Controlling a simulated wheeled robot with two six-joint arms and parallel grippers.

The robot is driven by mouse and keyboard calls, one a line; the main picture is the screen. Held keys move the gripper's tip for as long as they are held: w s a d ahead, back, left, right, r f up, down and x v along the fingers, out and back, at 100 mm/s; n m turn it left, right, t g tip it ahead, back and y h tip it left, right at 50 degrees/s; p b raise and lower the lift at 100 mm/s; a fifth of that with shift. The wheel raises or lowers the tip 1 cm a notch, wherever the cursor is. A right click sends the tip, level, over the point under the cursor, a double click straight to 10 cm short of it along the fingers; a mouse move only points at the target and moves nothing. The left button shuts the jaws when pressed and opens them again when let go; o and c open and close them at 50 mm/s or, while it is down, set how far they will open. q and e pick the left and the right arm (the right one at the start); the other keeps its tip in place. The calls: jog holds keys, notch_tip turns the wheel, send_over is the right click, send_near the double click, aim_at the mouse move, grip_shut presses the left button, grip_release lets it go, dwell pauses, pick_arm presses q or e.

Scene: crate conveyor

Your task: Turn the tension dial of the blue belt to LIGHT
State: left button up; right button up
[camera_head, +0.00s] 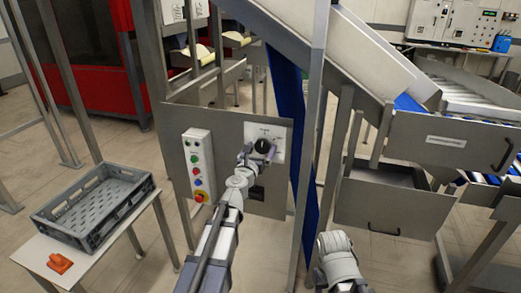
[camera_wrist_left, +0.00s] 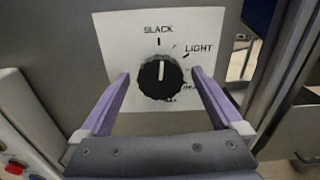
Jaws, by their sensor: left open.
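The black tension dial (camera_head: 263,146) sits on a white label plate on a grey panel beside the blue belt (camera_head: 289,110). In the left wrist view the dial (camera_wrist_left: 159,80) has a white mark pointing straight up, toward SLACK. LIGHT is printed up and to the right; a lower-right marking is partly hidden by a finger. My left gripper (camera_head: 259,152) is open, with its purple fingers on either side of the dial; the left wrist view (camera_wrist_left: 160,76) shows gaps between fingers and knob. My right gripper is not visible; only part of that arm shows at the bottom.
A button box (camera_head: 198,165) with a red emergency knob is on the panel, left of the dial. A metal post (camera_head: 313,130) stands to the right. A grey crate (camera_head: 95,206) and an orange object (camera_head: 60,263) lie on a table at left. A drawer (camera_head: 392,208) is at right.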

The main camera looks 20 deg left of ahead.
pick_arm(q)
jog(key=c, duration=1.3)
